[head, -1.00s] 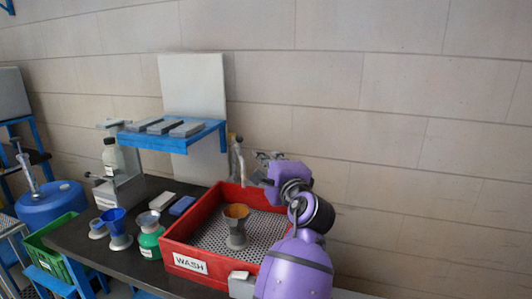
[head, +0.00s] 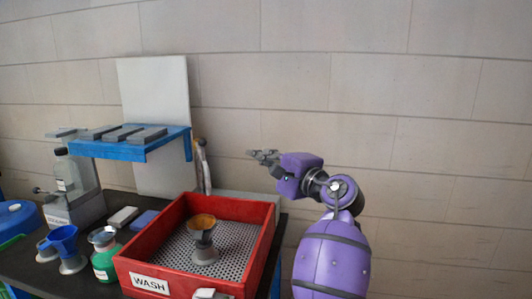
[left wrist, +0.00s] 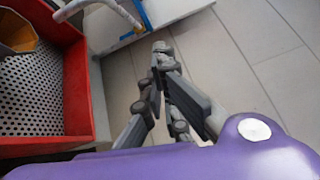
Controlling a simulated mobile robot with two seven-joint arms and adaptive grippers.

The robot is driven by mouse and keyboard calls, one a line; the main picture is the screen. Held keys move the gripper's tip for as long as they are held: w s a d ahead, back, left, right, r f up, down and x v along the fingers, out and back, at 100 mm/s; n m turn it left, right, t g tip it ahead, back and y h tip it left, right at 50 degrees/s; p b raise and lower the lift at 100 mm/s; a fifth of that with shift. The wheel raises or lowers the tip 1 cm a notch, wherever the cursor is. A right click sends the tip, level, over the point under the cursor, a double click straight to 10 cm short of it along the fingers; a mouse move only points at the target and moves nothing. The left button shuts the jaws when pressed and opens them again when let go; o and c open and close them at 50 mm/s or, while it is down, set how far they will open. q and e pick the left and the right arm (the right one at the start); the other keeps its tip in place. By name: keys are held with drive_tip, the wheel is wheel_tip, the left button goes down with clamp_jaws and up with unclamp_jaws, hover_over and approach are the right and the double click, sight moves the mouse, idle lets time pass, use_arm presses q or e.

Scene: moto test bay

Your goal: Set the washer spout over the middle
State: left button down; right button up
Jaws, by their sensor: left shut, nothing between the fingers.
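The washer spout (head: 203,165) is a thin grey pipe standing at the back edge of the red wash tray (head: 255,213), toward its left part. My left gripper (head: 256,154) is shut and empty, in the air to the right of the spout and apart from it, above the back right of the tray. My right gripper is not in view.
A blue shelf (head: 150,143) with grey blocks overhangs left of the spout. A green bottle (head: 105,262), a blue funnel (head: 64,243) and a spray-type bottle (head: 66,172) stand on the dark bench left of the tray.

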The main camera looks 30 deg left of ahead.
use_arm(q)
drive_tip(key=a+p, duration=0.3)
drive_tip(key=a, duration=0.8)
drive_tip(key=shift+a+r+n+g, duration=0.25)
drive_tip(key=shift+r+n+g, duration=0.05)
drive_tip(key=shift+r, duration=0.1)
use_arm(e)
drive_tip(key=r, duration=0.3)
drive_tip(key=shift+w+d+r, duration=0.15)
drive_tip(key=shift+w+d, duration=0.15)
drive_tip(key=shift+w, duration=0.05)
use_arm(q)
drive_tip(key=shift+w, duration=0.1)
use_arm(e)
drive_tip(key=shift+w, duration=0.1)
